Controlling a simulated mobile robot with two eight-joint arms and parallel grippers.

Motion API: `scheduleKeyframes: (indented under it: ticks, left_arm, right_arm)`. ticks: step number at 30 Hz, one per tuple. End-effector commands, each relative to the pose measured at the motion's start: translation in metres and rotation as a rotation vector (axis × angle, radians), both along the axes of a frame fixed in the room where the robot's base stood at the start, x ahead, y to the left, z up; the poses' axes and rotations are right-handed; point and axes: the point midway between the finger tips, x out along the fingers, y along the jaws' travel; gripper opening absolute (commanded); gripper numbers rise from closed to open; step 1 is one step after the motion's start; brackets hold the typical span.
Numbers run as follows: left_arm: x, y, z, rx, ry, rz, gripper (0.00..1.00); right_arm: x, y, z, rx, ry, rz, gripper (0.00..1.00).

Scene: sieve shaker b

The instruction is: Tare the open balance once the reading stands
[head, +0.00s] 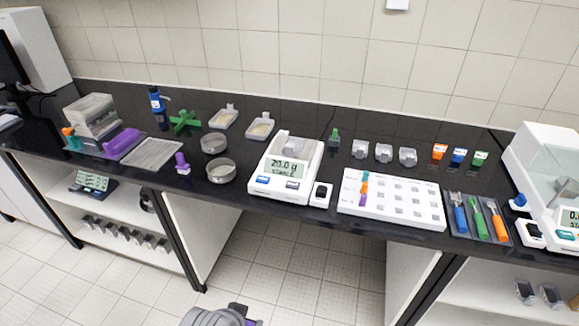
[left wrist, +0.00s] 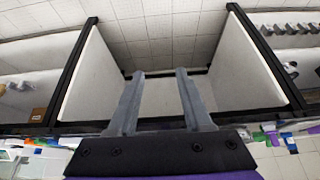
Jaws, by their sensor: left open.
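The open balance (head: 258,187) stands on the black bench near the middle of the head view. Its display (head: 285,168) appears to read 20.0 g with STABLE below. A pale, translucent item (head: 293,147) sits on its pan. Two blue keys show on its front, a left key (head: 263,180) and a right key (head: 292,185). My left gripper (left wrist: 159,73) is open and empty in the left wrist view, its fingers apart against the open space under the bench. A grey, black and purple part of mine shows at the bottom of the head view, below and apart from the balance. My right gripper is out of view.
A small white device (head: 321,195) stands just right of the balance, then a white tray (head: 402,217) with several wells. Two round sieves (head: 221,171) are on the left. An enclosed balance (head: 540,150) stands far right. Floor space in front of the bench is clear.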

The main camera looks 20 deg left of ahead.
Motion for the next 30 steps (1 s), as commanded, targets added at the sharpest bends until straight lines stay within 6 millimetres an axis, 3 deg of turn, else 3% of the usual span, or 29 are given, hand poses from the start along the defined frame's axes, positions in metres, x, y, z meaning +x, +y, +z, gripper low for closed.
scheduleKeyframes:
  ticks: [9, 18, 30]
  left_arm:
    - [0.0000, 0.0000, 0.0000, 0.000, 0.000, 0.000, 0.50]
    - [0.0000, 0.0000, 0.0000, 0.000, 0.000, 0.000, 0.00]
    - [0.0000, 0.0000, 0.0000, 0.000, 0.000, 0.000, 0.00]
  right_arm:
    - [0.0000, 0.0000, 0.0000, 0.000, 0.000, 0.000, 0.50]
    - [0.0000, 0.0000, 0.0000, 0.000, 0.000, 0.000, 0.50]
    - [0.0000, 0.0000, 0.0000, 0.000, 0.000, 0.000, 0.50]
